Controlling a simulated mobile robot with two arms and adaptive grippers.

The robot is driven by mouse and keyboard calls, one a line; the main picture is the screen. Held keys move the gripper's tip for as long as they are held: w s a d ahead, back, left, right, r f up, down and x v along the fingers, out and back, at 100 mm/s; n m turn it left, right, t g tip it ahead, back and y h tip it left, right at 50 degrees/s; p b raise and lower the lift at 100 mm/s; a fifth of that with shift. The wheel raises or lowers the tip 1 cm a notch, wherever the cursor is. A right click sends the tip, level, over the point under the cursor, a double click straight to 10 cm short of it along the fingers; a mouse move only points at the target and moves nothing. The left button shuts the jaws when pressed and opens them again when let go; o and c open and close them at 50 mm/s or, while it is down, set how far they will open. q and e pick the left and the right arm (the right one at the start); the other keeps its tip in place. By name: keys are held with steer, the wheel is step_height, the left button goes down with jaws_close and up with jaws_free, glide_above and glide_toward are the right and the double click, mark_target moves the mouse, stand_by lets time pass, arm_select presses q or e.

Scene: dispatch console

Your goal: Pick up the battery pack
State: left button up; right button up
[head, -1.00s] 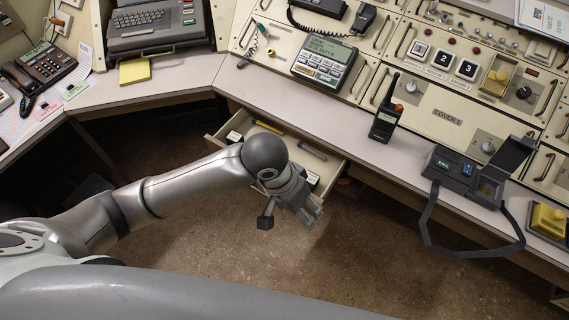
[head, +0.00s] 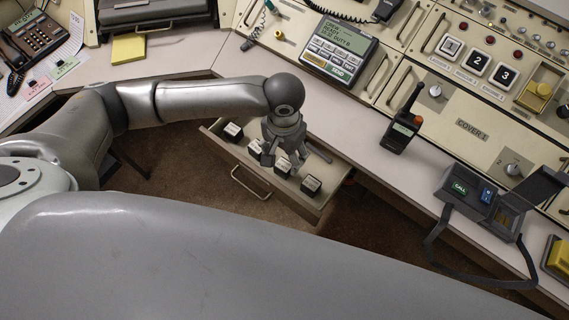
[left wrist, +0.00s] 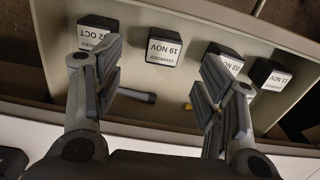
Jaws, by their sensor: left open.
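Several dark battery packs with white date labels sit in a row in the open drawer (head: 330,205). In the head view they include a left one (head: 233,131) and a right one (head: 311,185). In the left wrist view the labels are upside down and seem to read "22 OCT" (left wrist: 96,30), "19 NOV" (left wrist: 164,52) and "03 NOV" (left wrist: 224,58); another pack (left wrist: 271,75) is at the right. My left gripper (head: 282,153) is open and empty above the drawer, partly hiding the middle packs. The "19 NOV" pack shows between its fingers. My right gripper is not in view.
A dark stick (left wrist: 136,95) lies in the drawer beside the packs. On the desk above stand a handheld radio (head: 402,130), a strapped box with an open lid (head: 480,193) and a yellow pad (head: 128,48). The desk edge overhangs the drawer's back.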

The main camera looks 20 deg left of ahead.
mark_target(284, 165)
arm_select(q)
steer(key=f, duration=0.4)
steer(key=w+f, duration=0.1)
steer(key=f, duration=0.2)
steer(key=shift+a, duration=0.15)
steer(key=c, duration=1.2)
